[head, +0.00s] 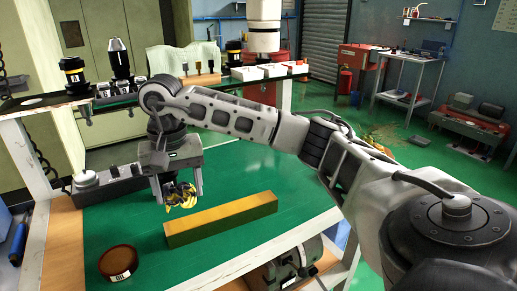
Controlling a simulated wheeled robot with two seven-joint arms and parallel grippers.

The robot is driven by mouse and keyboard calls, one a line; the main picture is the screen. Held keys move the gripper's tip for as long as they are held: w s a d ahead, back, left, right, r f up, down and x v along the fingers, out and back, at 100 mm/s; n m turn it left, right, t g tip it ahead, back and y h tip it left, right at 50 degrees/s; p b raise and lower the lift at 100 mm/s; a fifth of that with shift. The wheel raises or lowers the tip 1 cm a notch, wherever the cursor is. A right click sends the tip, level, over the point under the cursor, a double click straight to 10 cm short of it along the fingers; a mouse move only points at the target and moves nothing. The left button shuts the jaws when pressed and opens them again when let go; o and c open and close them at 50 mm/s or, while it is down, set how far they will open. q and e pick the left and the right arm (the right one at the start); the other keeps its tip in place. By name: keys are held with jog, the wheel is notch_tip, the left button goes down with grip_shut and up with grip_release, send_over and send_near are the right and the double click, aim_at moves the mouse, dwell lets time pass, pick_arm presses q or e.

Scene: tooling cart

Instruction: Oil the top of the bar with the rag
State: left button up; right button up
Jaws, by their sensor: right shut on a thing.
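The bar (221,218) is a long brass-coloured block lying on the green top of the cart. My right gripper (178,192) points down just behind the bar's left part. It is shut on a crumpled yellow rag (181,198) with dark patches. The rag hangs low, close to the far side of the bar; I cannot tell whether it touches the bar or the cart top. A round dark brown dish (118,262) with a white label reading "OIL" sits to the left of the bar, near the front. My left gripper is not in view.
The green cart top (262,188) is clear right of the bar. A grey box with a round knob (108,183) stands behind left. A raised back shelf (45,106) holds black containers, tool holders and white bins. A vise-like grey device (287,268) sits below the front edge.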

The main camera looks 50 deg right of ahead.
aim_at(178, 188)
jog(key=shift+r+p, duration=0.9)
jog(key=shift+r, duration=0.8)
